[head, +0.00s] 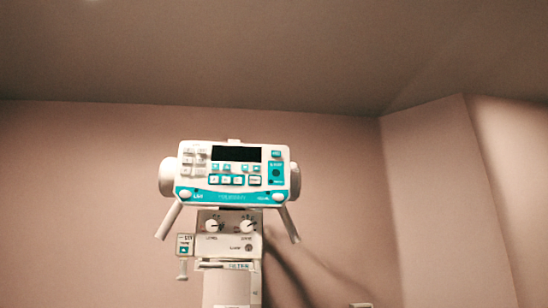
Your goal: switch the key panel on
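The key panel (232,195) is a white and teal unit with several small keys and a dark, blank display. It sits upright at the top of a pale stand, left of the middle in the head view. A round teal-ringed dark spot shows on its right side. Neither of my grippers can be made out in the head view.
Below the panel is a control box (229,241) with two white knobs, and a small teal-marked box (184,245) at its left. Plain walls (70,200) stand behind. A small pale thing (361,305) at the bottom edge is too cut off to identify.

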